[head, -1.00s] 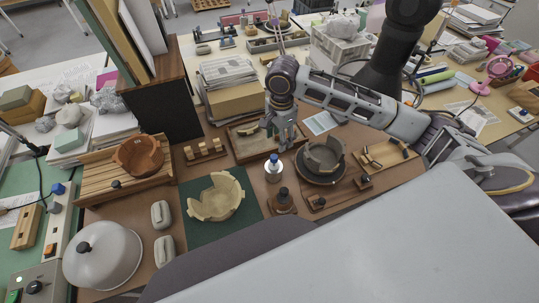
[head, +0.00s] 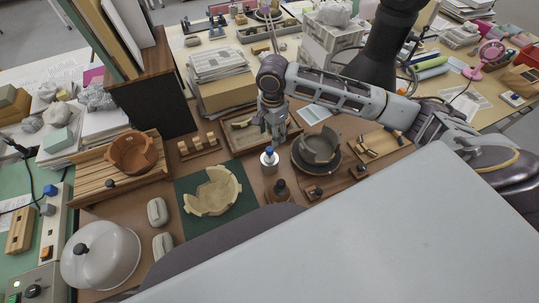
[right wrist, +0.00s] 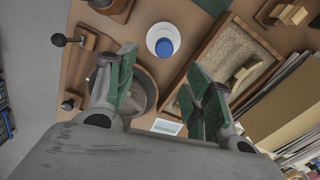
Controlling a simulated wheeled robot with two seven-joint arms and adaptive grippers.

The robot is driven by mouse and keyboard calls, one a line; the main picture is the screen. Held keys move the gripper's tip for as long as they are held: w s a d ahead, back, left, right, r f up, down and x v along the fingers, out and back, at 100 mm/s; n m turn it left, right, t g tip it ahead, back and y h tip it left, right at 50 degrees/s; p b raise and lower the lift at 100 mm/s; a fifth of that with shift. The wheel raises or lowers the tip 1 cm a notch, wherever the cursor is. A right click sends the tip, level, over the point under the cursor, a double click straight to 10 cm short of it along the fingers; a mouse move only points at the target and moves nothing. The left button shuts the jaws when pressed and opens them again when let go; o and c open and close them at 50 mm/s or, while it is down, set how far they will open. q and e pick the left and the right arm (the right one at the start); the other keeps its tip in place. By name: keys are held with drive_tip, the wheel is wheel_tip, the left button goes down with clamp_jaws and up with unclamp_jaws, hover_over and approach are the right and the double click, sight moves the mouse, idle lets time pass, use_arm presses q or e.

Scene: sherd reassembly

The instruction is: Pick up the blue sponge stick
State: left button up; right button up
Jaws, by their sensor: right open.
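The blue-topped piece that looks like the blue sponge stick (head: 269,151) stands upright in a pale round holder (head: 270,167) on the brown work surface. In the right wrist view the blue end (right wrist: 164,47) shows inside a white ring, seen from above. My right gripper (head: 274,132) is open and empty, just behind the blue top in the head view. In the right wrist view its two green-padded fingers (right wrist: 160,78) are spread wide, with the blue end beyond them and between their lines. They do not appear to touch it. My left gripper is out of view.
A dark grey broken bowl (head: 318,146) sits on a round stand right of the holder. A sand tray (head: 240,134) lies behind left, and a dark knobbed piece (head: 281,190) stands in front. A cream broken bowl (head: 213,193) rests on a green mat (head: 188,228) to the left.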

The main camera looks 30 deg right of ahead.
sight(270, 149)
drive_tip(key=shift+f, duration=2.75)
drive_tip(key=shift+w+a+f, duration=0.1)
drive_tip(key=shift+a+f, duration=0.1)
drive_tip(key=shift+f, duration=0.75)
drive_tip(key=shift+w+a+f, duration=0.1)
drive_tip(key=shift+a+f, duration=0.1)
drive_tip(key=shift+f, duration=1.45)
drive_tip(key=c, duration=0.9)
